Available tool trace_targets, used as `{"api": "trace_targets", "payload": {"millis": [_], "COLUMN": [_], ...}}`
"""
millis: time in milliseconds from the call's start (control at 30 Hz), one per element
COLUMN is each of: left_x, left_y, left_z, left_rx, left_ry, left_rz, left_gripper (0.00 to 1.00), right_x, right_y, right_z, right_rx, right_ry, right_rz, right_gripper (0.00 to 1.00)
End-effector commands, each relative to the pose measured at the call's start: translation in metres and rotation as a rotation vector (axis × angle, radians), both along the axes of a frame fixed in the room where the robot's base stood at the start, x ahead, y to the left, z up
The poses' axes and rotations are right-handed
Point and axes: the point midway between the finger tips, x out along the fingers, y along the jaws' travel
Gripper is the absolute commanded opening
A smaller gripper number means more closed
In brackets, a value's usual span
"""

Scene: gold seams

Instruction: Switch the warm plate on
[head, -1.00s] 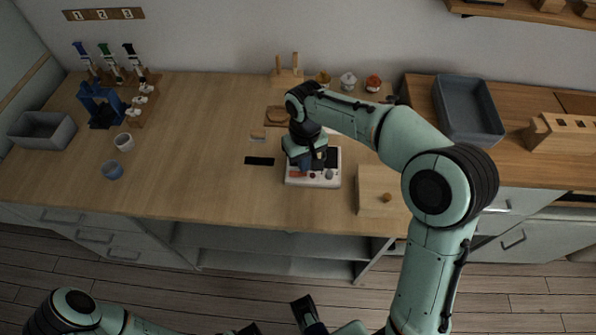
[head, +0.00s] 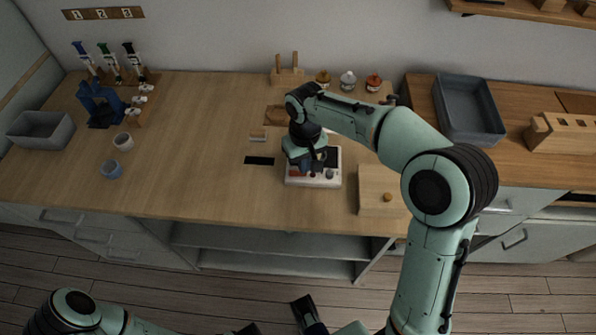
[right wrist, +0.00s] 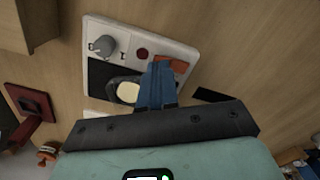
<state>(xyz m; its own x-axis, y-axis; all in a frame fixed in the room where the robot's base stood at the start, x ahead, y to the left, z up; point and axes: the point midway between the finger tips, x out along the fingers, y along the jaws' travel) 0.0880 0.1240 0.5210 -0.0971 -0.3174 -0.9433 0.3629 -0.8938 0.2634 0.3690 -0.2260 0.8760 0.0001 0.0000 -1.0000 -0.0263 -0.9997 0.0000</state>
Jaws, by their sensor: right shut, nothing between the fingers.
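The warm plate (head: 328,181) is a white box with a dark top plate, near the front of the wooden table. In the right wrist view its panel (right wrist: 125,34) carries a grey knob (right wrist: 106,46), a dark red round lamp or button (right wrist: 142,54) and an orange-red switch (right wrist: 177,66). A cream round item sits on the dark plate, partly hidden. My right gripper (right wrist: 162,66) is shut and empty, its blue fingertips at the near side of the switch and partly covering it. I cannot tell whether they touch it. My left arm (head: 75,306) shows at the bottom left; its gripper is unclear.
Small jars (head: 348,81) and a wooden holder (head: 287,76) stand behind. The table's left-centre is clear.

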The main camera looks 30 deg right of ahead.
Motion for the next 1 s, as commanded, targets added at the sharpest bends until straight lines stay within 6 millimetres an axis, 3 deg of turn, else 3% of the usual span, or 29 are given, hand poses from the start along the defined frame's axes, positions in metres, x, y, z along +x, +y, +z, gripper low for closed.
{"api": "trace_targets", "payload": {"millis": [1000], "left_x": [-0.002], "left_y": [0.0], "left_z": [-0.009], "left_rx": [0.0], "left_ry": [0.003], "left_rz": [0.0], "left_gripper": [0.43], "right_x": [0.0], "right_y": [0.0], "right_z": [-0.015], "right_rx": [0.0], "right_ry": [0.0], "right_rz": [0.0], "right_gripper": [0.0]}}
